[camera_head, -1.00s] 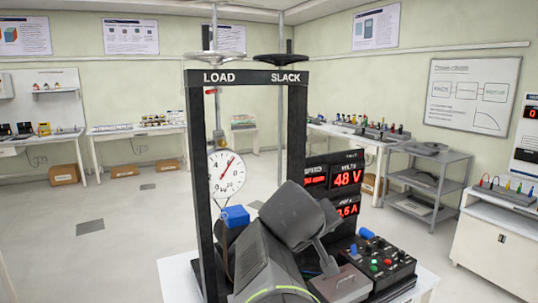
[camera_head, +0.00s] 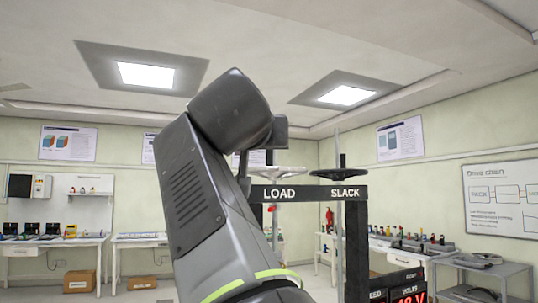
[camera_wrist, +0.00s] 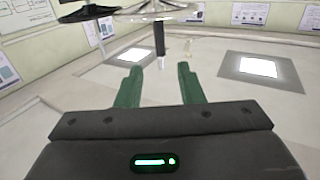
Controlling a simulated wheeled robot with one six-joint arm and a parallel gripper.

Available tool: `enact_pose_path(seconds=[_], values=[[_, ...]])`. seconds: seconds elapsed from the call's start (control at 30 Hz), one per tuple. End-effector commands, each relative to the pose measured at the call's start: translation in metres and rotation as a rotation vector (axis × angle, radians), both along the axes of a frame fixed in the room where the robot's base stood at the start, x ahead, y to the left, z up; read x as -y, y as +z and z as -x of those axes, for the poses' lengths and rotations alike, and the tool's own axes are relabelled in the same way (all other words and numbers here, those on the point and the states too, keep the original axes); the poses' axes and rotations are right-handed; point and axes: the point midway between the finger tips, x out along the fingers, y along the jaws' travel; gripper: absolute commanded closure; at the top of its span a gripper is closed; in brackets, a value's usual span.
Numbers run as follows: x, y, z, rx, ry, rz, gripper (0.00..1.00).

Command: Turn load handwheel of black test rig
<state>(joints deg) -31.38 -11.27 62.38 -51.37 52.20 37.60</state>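The black test rig (camera_head: 309,193) has a top beam lettered LOAD and SLACK. The pale grey load handwheel (camera_head: 292,172) stands above the LOAD lettering, its left side hidden by my arm. In the wrist view, which is upside down, the load handwheel (camera_wrist: 170,14) is at the top middle with its dark hub and stem hanging down. The black slack handwheel (camera_head: 341,174) is to its right in the head view and at the upper left in the wrist view (camera_wrist: 84,14). My gripper (camera_wrist: 158,72) is open and empty, its green fingers apart, with the load handwheel beyond them and no visible contact.
The slack handwheel is close beside the load one on the same beam. Red display panels (camera_head: 407,298) show at the rig's lower right. Side benches (camera_head: 55,242) and a grey shelf trolley (camera_head: 485,270) stand away from the rig. Space above the wheels is clear.

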Motion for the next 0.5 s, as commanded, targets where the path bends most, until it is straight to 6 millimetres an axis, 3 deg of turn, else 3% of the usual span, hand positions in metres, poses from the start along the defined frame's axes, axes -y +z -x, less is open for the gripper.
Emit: enact_pose_path(seconds=[0.17,0.5], values=[[0.004,0.002,-0.024,-0.003,-0.006,0.003,0.66],[0.012,0.002,-0.091,-0.005,-0.005,0.004,0.66]])
